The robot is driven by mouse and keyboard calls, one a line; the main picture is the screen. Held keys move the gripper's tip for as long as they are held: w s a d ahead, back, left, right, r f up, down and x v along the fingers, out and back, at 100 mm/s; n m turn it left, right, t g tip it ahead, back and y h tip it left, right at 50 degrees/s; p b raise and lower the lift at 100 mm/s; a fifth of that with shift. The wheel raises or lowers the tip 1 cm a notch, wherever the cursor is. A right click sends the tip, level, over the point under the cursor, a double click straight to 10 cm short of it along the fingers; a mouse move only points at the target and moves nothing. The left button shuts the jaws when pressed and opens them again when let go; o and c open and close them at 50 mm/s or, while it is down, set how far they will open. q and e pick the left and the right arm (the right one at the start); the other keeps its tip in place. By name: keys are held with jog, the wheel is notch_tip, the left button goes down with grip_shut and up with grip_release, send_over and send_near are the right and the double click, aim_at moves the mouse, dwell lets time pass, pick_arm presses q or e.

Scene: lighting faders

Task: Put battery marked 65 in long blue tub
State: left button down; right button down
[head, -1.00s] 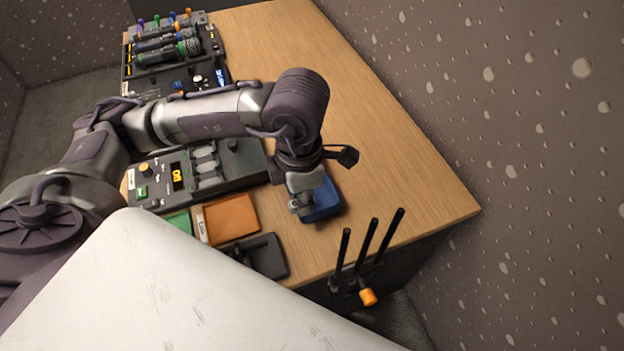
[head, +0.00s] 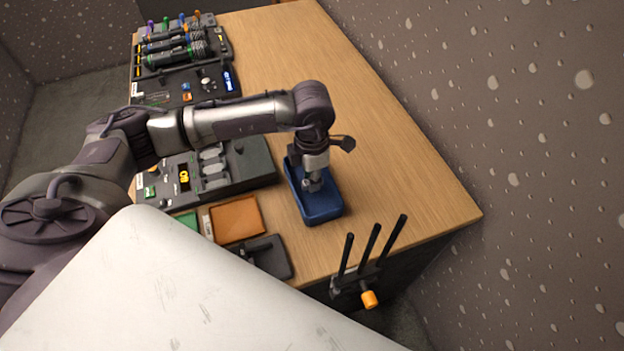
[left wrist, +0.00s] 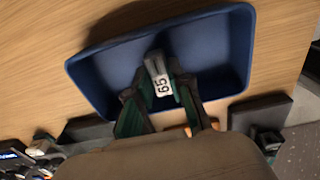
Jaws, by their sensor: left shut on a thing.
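The long blue tub (head: 322,213) stands on the wooden table near its front right corner. It also shows in the left wrist view (left wrist: 225,52), where its floor looks empty around the gripper. My left gripper (head: 313,183) points down over the tub. In the left wrist view, its fingers (left wrist: 166,92) are shut on a small grey battery (left wrist: 154,64) with a white label reading 65 (left wrist: 163,87). The battery is over the tub; I cannot tell whether it touches the floor. My right gripper is not in view.
A charger-like console (head: 225,170) lies left of the tub. An orange tray (head: 238,220), a green tray (head: 187,218) and a dark tray (head: 268,258) lie nearby. A rack with black upright rods (head: 370,255) is at the front edge.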

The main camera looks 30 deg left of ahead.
pick_arm(q)
jog(key=shift+f, duration=0.95)
jog(key=c, duration=1.1)
grip_release()
jog(key=shift+o, duration=0.2)
jog(key=shift+r, duration=0.6)
notch_tip(320, 180, up, 11)
jog(key=b, duration=0.1)
